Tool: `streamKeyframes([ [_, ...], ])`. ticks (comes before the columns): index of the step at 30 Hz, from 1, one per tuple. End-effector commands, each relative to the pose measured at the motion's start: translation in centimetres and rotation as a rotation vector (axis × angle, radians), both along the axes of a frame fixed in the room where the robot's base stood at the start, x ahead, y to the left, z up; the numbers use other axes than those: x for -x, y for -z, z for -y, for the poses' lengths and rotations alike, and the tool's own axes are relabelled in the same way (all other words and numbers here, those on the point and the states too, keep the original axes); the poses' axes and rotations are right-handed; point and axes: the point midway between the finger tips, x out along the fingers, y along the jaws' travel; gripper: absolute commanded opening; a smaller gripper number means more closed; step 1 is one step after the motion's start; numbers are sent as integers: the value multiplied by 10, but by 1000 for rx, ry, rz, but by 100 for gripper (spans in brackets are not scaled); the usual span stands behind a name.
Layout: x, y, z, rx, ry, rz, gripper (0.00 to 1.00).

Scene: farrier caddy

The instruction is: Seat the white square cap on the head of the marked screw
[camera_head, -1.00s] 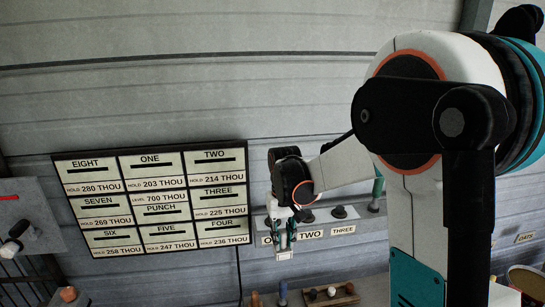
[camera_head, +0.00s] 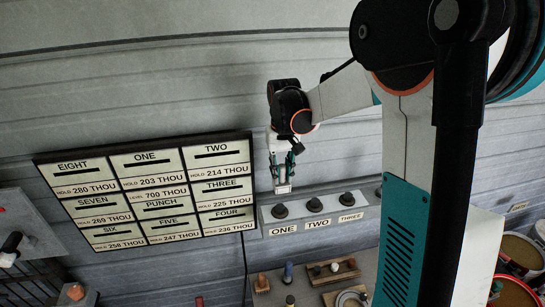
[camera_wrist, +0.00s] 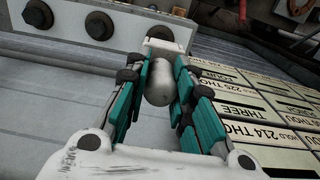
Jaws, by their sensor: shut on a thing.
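My gripper (camera_head: 283,178) points downward in the head view, in front of the grey wall just above the knob over label ONE. In the wrist view its teal-padded fingers (camera_wrist: 160,72) are shut around a pale grey rounded piece (camera_wrist: 159,84). A white square piece, the cap (camera_wrist: 167,46), shows at the fingertips; it also shows below the fingers in the head view (camera_head: 283,189). I cannot tell how the rounded piece and the cap join. Dark round knobs (camera_head: 314,204) sit on a grey ledge (camera_head: 268,212) labelled ONE, TWO, THREE. No mark that singles out one screw is clear.
A black-framed board (camera_head: 146,196) of numbered thickness cards hangs left of my gripper. A bench below holds wooden blocks (camera_head: 334,272) and small upright pieces. A grey panel (camera_head: 30,230) stands far left. Buckets (camera_head: 520,252) stand at right. The wall above the ledge is clear.

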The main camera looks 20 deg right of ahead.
Motion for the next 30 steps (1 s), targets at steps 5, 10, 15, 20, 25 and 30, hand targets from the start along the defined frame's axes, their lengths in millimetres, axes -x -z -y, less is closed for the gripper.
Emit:
streamKeyframes([
  [5,0,0,0,0,0,0,0],
  [10,0,0,0,0,0,0,0],
  [15,0,0,0,0,0,0,0],
  [20,0,3,0,0,-1,0,0],
  [25,0,16,0,0,0,0,0],
  [30,0,31,0,0,-1,0,0],
])
